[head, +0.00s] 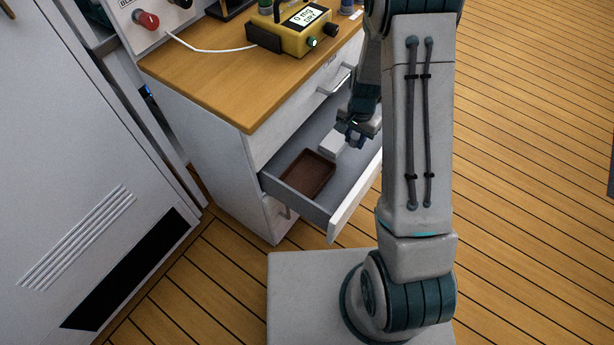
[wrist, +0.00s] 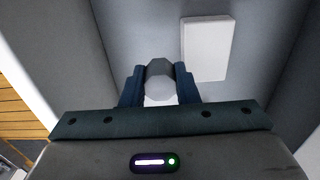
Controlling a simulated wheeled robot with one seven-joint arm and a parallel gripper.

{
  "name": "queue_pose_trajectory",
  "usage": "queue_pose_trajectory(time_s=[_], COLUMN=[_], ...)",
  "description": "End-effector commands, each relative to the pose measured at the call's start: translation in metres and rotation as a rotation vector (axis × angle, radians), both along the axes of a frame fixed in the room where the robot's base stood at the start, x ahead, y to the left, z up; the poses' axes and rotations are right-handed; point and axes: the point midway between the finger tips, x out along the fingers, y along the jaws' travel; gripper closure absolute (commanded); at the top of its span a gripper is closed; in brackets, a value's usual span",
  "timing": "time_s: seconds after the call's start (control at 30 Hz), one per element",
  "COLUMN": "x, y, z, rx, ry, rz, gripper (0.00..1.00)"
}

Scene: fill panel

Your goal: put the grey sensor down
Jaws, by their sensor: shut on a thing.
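The grey sensor (wrist: 159,70) is a small rounded grey piece, with a paler part below it, between the two dark blue fingers of my gripper (wrist: 160,87) in the wrist view. The gripper is shut on it. In the head view my gripper (head: 354,135) is inside or just above the open drawer (head: 345,208), towards its right end. I cannot make out the sensor there. How far it is above the drawer floor is hard to tell.
A white box (head: 331,144) lies in the drawer beside my gripper; it also shows in the wrist view (wrist: 207,48). A brown tray (head: 308,174) lies left of it, apparently empty. A yellow meter (head: 292,30) with a white cable stands on the wooden cabinet top (head: 215,75).

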Motion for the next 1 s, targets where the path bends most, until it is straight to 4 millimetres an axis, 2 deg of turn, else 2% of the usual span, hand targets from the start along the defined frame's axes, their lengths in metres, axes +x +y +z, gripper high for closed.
queue_pose_trajectory(time_s=[0.03, 0.2, 0.5, 0.6, 0.87, 1.0], x=[-0.007, -0.03, -0.064, -0.071, -0.079, -0.08], y=[0.013, 0.054, 0.113, 0.125, 0.138, 0.138], z=[0.0, 0.0, 0.0, 0.001, 0.001, -0.024], rx=[0.001, 0.001, 0.0, 0.0, 0.0, -0.001], ry=[0.002, 0.002, 0.0, 0.0, 0.0, 0.004], rz=[0.008, 0.009, 0.007, 0.005, 0.003, 0.0], gripper=[0.94, 0.94, 0.94, 0.94, 0.94, 0.94])
